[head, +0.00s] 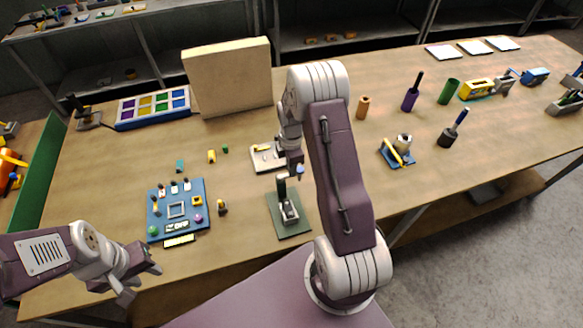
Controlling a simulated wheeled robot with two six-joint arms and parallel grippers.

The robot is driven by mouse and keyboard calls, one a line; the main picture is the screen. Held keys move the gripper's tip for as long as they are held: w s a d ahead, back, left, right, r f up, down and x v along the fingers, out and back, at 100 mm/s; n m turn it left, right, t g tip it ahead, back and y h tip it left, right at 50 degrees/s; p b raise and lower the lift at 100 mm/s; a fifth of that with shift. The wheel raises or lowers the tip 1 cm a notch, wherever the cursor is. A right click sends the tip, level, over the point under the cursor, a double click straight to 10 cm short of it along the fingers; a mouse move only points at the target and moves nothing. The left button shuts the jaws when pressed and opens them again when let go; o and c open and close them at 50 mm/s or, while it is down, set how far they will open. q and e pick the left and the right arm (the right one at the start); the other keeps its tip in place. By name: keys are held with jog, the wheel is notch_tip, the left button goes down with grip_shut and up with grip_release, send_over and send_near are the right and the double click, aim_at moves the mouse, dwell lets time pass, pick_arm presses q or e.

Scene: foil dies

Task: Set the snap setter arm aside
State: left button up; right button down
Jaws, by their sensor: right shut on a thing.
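A press-like tool (289,212) with a grey body and an upright dark part stands on a dark green plate (284,231) near the table's front edge. My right gripper (296,168) is above and just behind it, pointing down. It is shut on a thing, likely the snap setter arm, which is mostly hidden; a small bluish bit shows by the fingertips. I cannot tell whether it touches the tool below. My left gripper (142,284) is open and empty at the front left, off the table's edge.
A blue board (187,225) with small parts lies left of the green plate. A white base (262,163) with a yellow part lies behind my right gripper. A blue stand (397,154) stands to the right. Bare tabletop lies between this stand and my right arm.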

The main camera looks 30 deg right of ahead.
jog(key=shift+w, duration=0.1)
jog(key=c, duration=1.4)
grip_release()
notch_tip(320, 180, up, 9)
jog(key=b, duration=0.2)
